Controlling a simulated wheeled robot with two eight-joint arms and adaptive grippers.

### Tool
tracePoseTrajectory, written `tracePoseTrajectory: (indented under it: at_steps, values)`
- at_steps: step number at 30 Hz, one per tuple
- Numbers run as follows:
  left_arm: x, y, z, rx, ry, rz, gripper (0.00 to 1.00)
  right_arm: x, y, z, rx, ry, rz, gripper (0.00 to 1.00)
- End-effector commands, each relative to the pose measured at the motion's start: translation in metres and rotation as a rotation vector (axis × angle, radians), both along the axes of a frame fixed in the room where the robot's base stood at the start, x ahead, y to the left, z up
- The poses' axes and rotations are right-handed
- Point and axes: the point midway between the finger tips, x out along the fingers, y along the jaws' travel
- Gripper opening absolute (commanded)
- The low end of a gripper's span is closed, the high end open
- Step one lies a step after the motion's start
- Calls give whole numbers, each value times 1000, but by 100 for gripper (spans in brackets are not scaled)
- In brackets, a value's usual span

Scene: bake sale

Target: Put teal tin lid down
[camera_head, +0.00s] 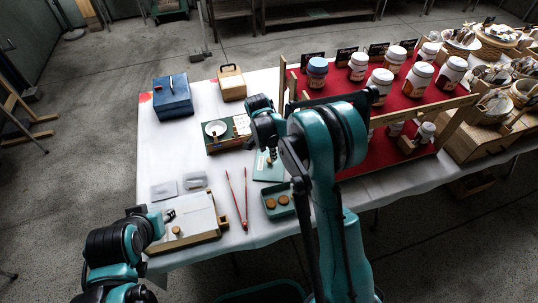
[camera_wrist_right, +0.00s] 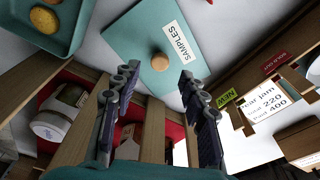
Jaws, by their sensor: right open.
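The teal tin lid (camera_wrist_right: 138,40) has a round wooden knob (camera_wrist_right: 160,62) and a white SAMPLES label. It appears to lie flat on the white tablecloth, and part of it shows in the head view (camera_head: 264,174). My right gripper (camera_wrist_right: 157,76) is open, with its fingers apart and the knob just beyond the fingertips. The teal tin (camera_head: 279,212) stands open with round cookies in it, beside the lid; its corner shows in the right wrist view (camera_wrist_right: 76,40). My left gripper (camera_head: 168,216) is over the left front of the table; its jaw opening is unclear.
Red tongs (camera_head: 246,200) lie left of the tin. A wooden-framed red rack with jars (camera_head: 419,78) stands at right. A tray with a white dish (camera_head: 216,128), a blue box (camera_head: 173,98) and a wooden box (camera_head: 232,84) are behind. The left table area is partly clear.

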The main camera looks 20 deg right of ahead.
Motion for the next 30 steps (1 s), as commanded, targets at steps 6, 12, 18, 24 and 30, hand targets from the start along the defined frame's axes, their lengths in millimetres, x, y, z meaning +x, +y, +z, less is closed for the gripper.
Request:
tracePoseTrajectory:
  at_steps: [6,12,18,24,30]
  values:
    - [0,0,19,0,0,0,40,-3,6,50,0,0,0,43]
    - [0,0,25,0,0,0,40,-5,9,70,0,0,2,43]
    - [0,0,25,0,0,0,40,-24,6,104,7,-34,100,43]
    - [0,0,25,0,0,0,40,-80,-2,165,1,-130,370,43]
    - [0,0,25,0,0,0,40,-147,-7,201,-52,-240,652,43]
